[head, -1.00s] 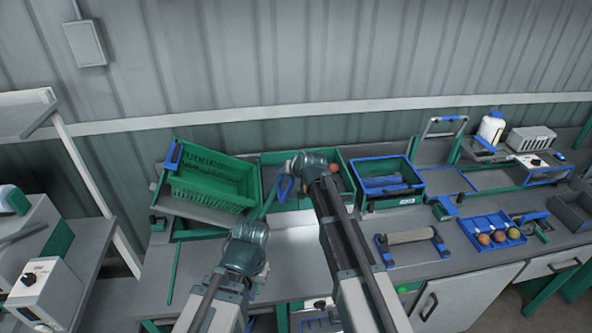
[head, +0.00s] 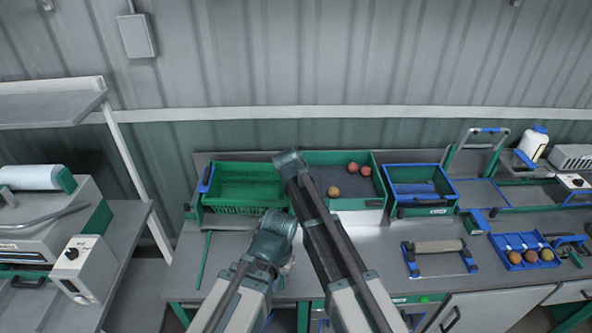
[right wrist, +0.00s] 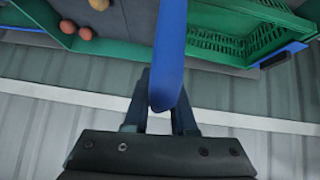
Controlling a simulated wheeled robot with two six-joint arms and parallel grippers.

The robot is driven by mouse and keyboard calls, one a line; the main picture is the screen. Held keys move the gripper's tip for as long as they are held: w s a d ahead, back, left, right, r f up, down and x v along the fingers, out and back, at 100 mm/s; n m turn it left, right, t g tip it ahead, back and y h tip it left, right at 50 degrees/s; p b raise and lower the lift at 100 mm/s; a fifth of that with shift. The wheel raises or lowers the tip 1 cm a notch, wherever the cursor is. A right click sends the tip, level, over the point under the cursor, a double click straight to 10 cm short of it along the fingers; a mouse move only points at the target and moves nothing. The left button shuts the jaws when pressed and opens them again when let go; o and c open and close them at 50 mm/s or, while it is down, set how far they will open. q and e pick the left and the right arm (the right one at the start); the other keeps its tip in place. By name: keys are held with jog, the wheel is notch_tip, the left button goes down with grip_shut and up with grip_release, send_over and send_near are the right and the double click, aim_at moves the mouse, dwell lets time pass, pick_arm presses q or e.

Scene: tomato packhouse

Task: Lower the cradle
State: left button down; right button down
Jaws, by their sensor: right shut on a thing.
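The green slotted crate (head: 245,208) sits on its cradle at the left end of the bench, and its rim looks level with the bin beside it. A blue part (head: 207,176) shows at the crate's left side. In the right wrist view, my right gripper (right wrist: 160,118) is shut on a blue lever handle (right wrist: 170,45), with the crate (right wrist: 235,42) behind it at upper right. In the head view my right arm hides the lever and that gripper. My left gripper is out of sight behind its own arm.
A green-rimmed bin (head: 358,204) with a few tomatoes stands right of the crate. Beyond it are a blue-rimmed box (head: 428,212), a roller (head: 438,246) and a blue tomato tray (head: 505,239). A machine (head: 40,225) stands at the left. Bench room before the crate is partly clear.

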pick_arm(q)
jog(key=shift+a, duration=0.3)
pick_arm(e)
jog(key=shift+a, duration=0.65)
jog(key=c, duration=0.8)
grip_release()
jog(key=shift+o, duration=0.2)
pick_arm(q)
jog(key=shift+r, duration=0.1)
